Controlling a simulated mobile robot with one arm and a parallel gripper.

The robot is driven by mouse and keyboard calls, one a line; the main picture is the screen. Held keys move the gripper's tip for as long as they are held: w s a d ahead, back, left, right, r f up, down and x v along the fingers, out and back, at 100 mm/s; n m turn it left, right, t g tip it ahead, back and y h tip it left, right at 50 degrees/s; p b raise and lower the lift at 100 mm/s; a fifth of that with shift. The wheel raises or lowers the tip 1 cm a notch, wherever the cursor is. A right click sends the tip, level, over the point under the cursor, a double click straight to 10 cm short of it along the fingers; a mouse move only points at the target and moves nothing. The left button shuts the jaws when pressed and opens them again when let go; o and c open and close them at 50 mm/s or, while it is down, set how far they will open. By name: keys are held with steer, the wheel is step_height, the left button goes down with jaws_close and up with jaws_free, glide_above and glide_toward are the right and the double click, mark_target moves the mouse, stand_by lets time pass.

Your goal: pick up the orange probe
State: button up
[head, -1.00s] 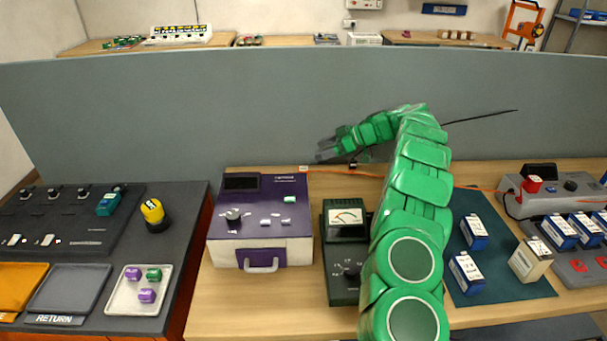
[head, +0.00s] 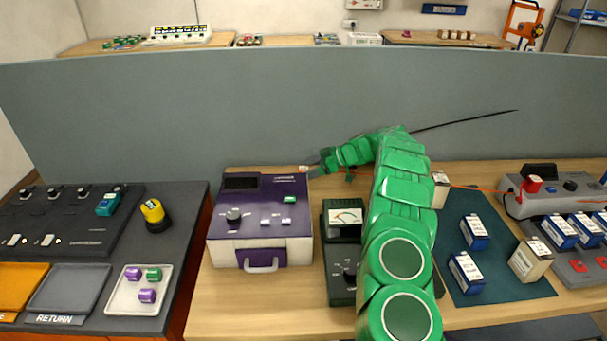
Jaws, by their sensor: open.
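No orange probe body can be made out clearly. A thin orange lead (head: 475,189) runs left from the grey device at the right and passes behind my arm. A small white tag-like piece (head: 303,169) sits at the back right corner of the purple unit (head: 262,215), where the lead's far end showed earlier. My gripper (head: 313,165) is open, low beside this piece, near the back edge of the bench. Its dark fingers point left and hide what lies there. I cannot tell whether they touch anything.
A teal mat (head: 455,290) with boxes (head: 467,270) lies further right, before the grey device (head: 512,200). A grey partition (head: 240,110) stands behind the bench.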

steer(key=shift+x, duration=1.35)
steer(key=c, duration=1.1)
steer(key=shift+r, duration=0.15)
